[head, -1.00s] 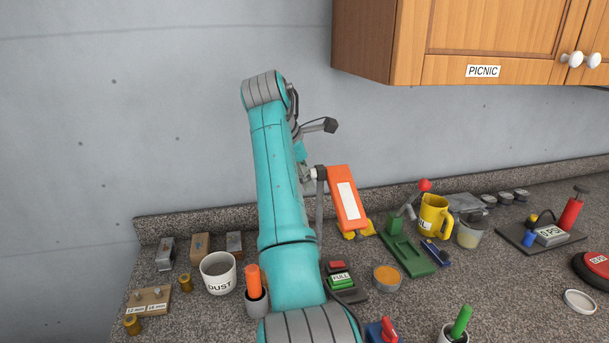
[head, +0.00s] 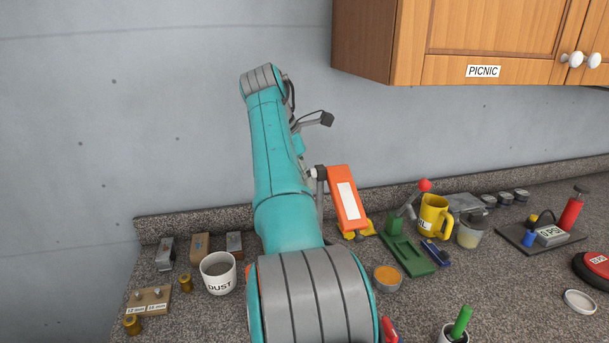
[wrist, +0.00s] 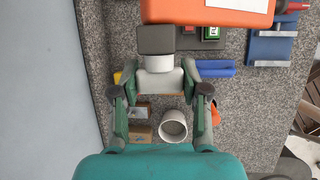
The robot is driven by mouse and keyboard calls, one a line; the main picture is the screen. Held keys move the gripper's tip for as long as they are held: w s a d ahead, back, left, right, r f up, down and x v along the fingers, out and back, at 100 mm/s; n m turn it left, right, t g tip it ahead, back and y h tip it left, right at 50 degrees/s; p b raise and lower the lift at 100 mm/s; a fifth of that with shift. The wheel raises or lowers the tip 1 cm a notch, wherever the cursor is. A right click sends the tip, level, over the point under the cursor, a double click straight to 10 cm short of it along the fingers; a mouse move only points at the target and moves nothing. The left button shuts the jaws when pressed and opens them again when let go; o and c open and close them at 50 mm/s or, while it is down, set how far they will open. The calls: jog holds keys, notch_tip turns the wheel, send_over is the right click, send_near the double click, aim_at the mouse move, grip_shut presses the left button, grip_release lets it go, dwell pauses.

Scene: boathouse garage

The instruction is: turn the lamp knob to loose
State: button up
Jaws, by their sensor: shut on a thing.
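The lamp (head: 347,199) has an orange head with a white panel on a grey post, standing on the counter. Its head also fills the top of the wrist view (wrist: 225,12). A dark block at the lamp's joint leads to a pale round lamp knob (wrist: 158,63). My gripper (wrist: 160,76) is shut on this knob, with one finger on each side. Any mark for loose is not visible. In the head view my arm hides most of the gripper, just left of the lamp joint.
The wall is close on the left in the wrist view. A DUST cup (head: 218,272), a green stand with a red-topped lever (head: 406,250) and a yellow mug (head: 434,217) stand on the counter (head: 215,320). A PICNIC cabinet (head: 475,45) hangs at upper right.

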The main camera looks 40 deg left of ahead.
jog(key=shift+f, duration=0.15)
jog(key=o, duration=1.2)
jog(key=shift+c, duration=0.2)
jog(key=v, duration=0.7)
jog(key=shift+r, duration=0.3)
jog(key=shift+s, duration=0.1)
jog(key=shift+c, duration=0.3)
